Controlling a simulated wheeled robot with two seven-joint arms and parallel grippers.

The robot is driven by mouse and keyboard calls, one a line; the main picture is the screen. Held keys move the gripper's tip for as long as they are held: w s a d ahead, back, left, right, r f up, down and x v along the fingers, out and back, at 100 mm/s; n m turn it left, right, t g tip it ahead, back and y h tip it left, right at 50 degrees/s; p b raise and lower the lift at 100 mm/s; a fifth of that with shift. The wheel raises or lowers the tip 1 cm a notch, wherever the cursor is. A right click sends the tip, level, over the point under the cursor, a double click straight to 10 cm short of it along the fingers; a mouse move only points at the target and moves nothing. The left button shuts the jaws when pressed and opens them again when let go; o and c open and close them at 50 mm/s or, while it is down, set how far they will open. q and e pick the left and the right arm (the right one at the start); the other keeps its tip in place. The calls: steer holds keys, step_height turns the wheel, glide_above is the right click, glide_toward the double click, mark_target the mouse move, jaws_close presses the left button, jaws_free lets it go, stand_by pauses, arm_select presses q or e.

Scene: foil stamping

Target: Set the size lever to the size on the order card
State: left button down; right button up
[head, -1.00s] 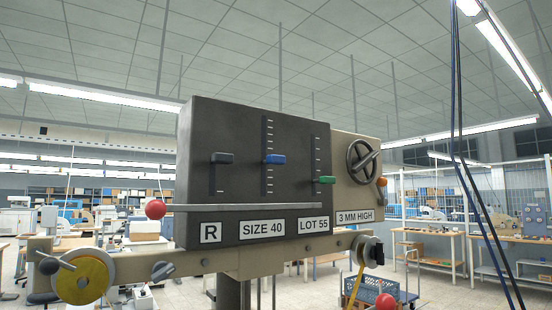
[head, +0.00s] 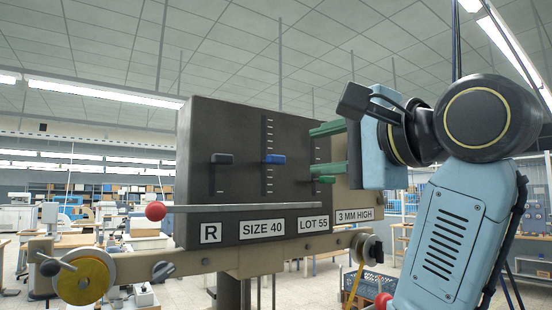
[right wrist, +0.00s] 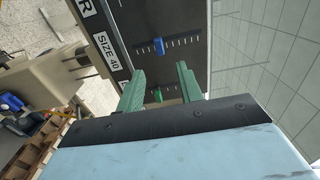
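The dark machine panel (head: 245,120) carries a row of levers in vertical slots. The blue lever (head: 273,159) stands above the SIZE 40 label (head: 262,229), around the middle of its tick scale. It also shows in the right wrist view (right wrist: 158,46). The green lever (head: 326,180) stands above the LOT 55 label (head: 314,222). My right gripper (head: 312,152) is open and empty at the panel's right side, its green fingers pointing left. In the right wrist view, the green lever (right wrist: 157,95) shows between its fingers. My left gripper is out of view.
A black lever (head: 222,158) sits left of the blue one, above the R label (head: 210,233). A ledge (head: 250,207) runs below the levers, with a red ball knob (head: 155,210) at its left end. A 3 MM HIGH label (head: 354,215) is at the right.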

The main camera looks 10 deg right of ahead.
mark_target(280, 160)
steer(key=p+x, duration=0.4)
steer(key=x, duration=0.8)
steer(key=shift+w+a, duration=0.15)
steer(key=shift+w, duration=0.15)
steer(key=shift+c, duration=0.3)
jaws_close()
